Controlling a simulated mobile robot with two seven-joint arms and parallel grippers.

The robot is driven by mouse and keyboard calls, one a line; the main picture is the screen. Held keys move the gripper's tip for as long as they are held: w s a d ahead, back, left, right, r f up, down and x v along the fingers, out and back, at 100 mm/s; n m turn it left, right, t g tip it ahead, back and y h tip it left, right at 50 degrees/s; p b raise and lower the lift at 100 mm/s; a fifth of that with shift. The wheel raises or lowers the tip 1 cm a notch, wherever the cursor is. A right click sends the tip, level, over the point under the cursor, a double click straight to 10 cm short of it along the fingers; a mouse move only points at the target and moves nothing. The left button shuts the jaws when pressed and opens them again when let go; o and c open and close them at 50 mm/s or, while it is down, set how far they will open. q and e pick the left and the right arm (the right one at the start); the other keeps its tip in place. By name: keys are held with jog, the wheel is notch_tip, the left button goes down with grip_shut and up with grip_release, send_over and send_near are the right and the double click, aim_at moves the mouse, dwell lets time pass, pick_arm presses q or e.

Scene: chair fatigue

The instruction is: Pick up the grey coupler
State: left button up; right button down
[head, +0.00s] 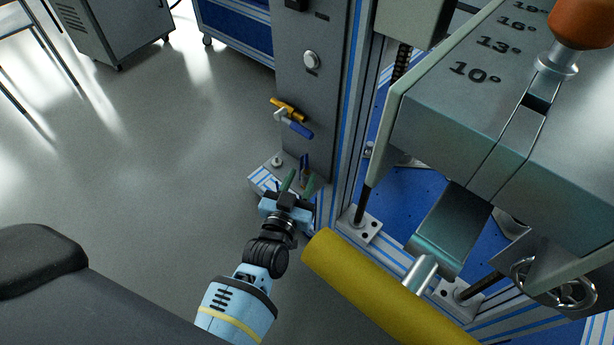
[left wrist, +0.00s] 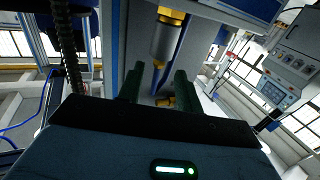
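My left gripper (head: 298,183) reaches low to the front of the grey machine column, at a small ledge by its foot. Its two green fingers stand apart in the left wrist view (left wrist: 158,88), with nothing seen clasped between them. A grey cylindrical piece with yellow bands (left wrist: 165,42), which looks like the grey coupler, shows beyond the fingers, with a blue part below it. A small brass-coloured fitting (left wrist: 165,102) shows low between the fingers. In the head view, a yellow, pale grey and blue fitting (head: 283,114) is on the column above the gripper. My right gripper is out of view.
The grey column (head: 308,75) stands directly before the gripper. A thick yellow cylinder (head: 385,295) lies close to the right of my left arm. The large grey machine head (head: 560,130) fills the right. Open floor (head: 170,150) lies to the left.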

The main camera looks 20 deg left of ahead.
aim_at(306, 172)
pick_arm(q)
jog(key=w+b, duration=0.1)
jog(key=w, duration=0.3)
jog(key=shift+w+f, duration=0.1)
grip_shut()
